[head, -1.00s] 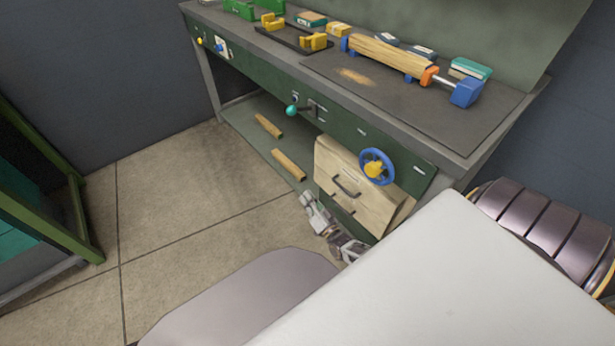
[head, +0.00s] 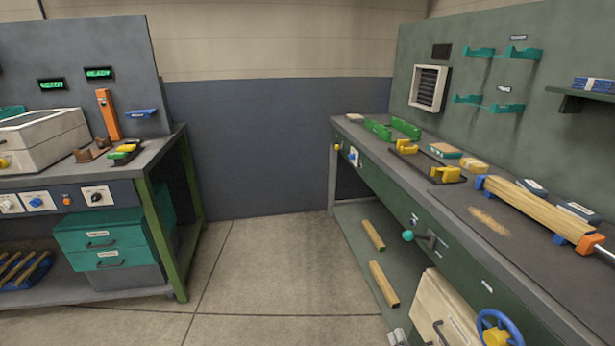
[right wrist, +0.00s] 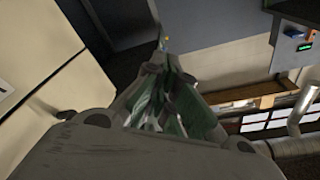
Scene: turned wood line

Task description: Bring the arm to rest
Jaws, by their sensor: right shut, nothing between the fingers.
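My right gripper (right wrist: 165,62) fills the lower middle of the right wrist view, its fingers drawn together with nothing between them. In the head view only a small grey piece of my right gripper (head: 397,338) shows at the bottom edge. The rest of my right arm is out of the head view. My left gripper and left arm are in neither view.
The right workbench (head: 470,242) holds a wooden cylinder (head: 530,205) between blue and orange supports. A blue handwheel (head: 497,330) sticks out from its front. The left bench (head: 160,158) carries a pale box (head: 40,138). The floor (head: 265,265) between the benches is clear.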

